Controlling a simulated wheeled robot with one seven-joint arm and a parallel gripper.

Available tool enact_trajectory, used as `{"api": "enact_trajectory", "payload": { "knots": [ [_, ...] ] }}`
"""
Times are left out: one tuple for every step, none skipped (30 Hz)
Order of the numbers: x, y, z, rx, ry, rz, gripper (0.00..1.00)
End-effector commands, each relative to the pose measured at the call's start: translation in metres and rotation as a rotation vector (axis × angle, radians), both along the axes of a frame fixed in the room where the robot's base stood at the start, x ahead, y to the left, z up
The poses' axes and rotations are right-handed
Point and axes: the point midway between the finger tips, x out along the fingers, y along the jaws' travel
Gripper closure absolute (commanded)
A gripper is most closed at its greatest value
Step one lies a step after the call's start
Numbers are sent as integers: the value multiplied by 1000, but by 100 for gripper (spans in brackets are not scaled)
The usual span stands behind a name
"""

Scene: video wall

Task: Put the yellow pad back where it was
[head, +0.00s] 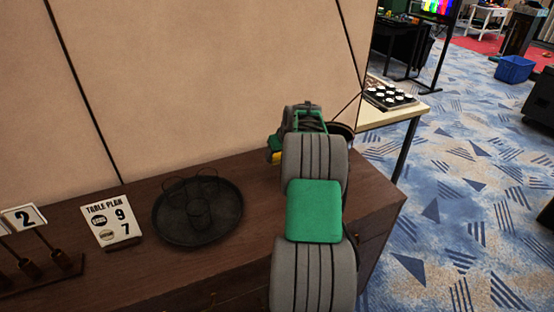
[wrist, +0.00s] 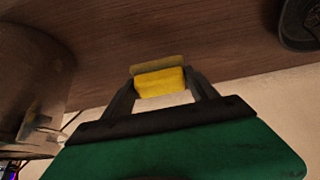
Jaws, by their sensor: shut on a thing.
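The yellow pad (wrist: 160,82) is between the two dark fingers of my gripper (wrist: 160,86) in the wrist view, and the gripper is shut on it. The pad is just over the brown wooden top (wrist: 120,35); a duller yellow-brown strip shows along its far side. I cannot tell whether the pad touches the wood. In the head view a small bit of yellow shows at the left of my gripper (head: 276,155), near the back of the brown cabinet top (head: 255,190). My arm hides most of that spot.
A round black tray (head: 163,222) with glasses stands left of my arm. A "TABLE PLAN" sign (head: 112,221) and a number 2 card (head: 23,217) stand farther left. A dark round container (head: 344,130) is just right of my gripper. The beige wall (head: 200,80) rises behind.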

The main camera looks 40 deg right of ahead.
Motion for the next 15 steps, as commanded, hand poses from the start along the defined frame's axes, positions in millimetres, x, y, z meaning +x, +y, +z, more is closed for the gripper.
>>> {"api": "enact_trajectory", "payload": {
  "knots": [
    [4, 0, -4, 0, 1, 0, 65],
    [6, -1, -6, 0, 0, 0, 65],
    [9, -1, -9, 0, 0, 1, 65],
    [11, -1, -12, 1, 1, 0, 65],
    [13, 0, -16, 1, 2, 1, 65],
    [13, -1, -23, 2, 2, 0, 65],
    [12, -1, -29, 3, 2, 0, 65],
    [12, 0, -35, 3, 3, 0, 65],
    [12, -1, -40, 1, 2, 1, 65],
    [12, -1, -43, 1, 1, 0, 65],
    [12, -1, -44, 0, 0, 0, 65],
    [12, -1, -45, -1, -1, 0, 65],
    [12, -1, -44, -1, -2, -1, 65],
    [12, -1, -44, -2, -2, 0, 65],
    [12, -1, -45, -1, -1, 0, 65]
  ]
}}
